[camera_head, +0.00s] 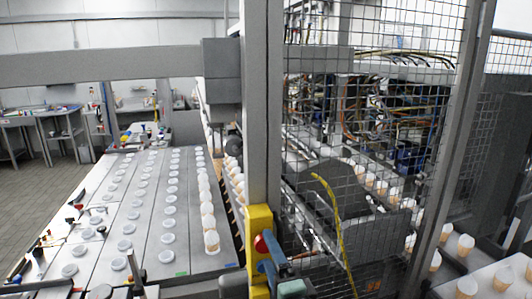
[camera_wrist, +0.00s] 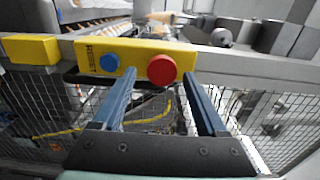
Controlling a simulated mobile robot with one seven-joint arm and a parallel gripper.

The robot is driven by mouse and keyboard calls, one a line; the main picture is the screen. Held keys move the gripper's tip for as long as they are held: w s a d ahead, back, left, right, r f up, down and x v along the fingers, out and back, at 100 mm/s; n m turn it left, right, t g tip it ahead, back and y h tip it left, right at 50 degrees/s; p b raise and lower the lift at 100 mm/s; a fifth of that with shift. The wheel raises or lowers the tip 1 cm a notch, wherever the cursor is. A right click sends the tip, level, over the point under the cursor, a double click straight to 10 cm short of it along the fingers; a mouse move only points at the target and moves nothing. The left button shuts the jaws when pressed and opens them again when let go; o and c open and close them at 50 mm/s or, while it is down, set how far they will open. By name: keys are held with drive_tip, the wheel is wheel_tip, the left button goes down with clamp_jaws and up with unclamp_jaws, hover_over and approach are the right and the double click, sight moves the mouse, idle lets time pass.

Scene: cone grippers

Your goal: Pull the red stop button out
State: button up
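The red stop button (camera_wrist: 161,69) is a round knob on the right part of a yellow control box (camera_wrist: 134,52). In the head view the red button (camera_head: 262,244) shows on the side of the yellow box (camera_head: 258,220), which is fixed to a grey post. My gripper (camera_wrist: 160,77) has two blue fingers, apart and empty. In the wrist view the fingertips lie left and right of the red button, with a gap on each side. In the head view my gripper (camera_head: 271,259) is close to the button. Whether the fingertips reach past its face I cannot tell.
A blue button (camera_wrist: 109,62) and the word RESET are left of the red button on the same box. Wire mesh fencing (camera_head: 375,130) is behind and right of the post. A conveyor table (camera_head: 140,215) with rows of lids and cones is at left.

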drive_tip(key=shift+w+a, duration=0.1)
drive_tip(key=shift+w, duration=0.05)
drive_tip(key=shift+r, duration=0.1)
drive_tip(key=v, duration=0.7)
drive_tip(key=shift+p, duration=0.4)
idle(0.3)
wheel_tip(320, 180, up, 22)
drive_tip(key=s+a+n+t+h+b, duration=0.25)
drive_tip(key=n+t, duration=0.25)
drive_tip(key=n, duration=0.5)
drive_tip(key=s+r+n+t+h, duration=0.2)
drive_tip(key=s+r+n+t, duration=0.2)
drive_tip(key=s+r, duration=0.7)
wheel_tip(320, 180, up, 3)
drive_tip(key=shift+s+r+n+t, duration=0.1)
drive_tip(key=shift+s+n+t, duration=0.15)
drive_tip(key=shift+n+t, duration=0.2)
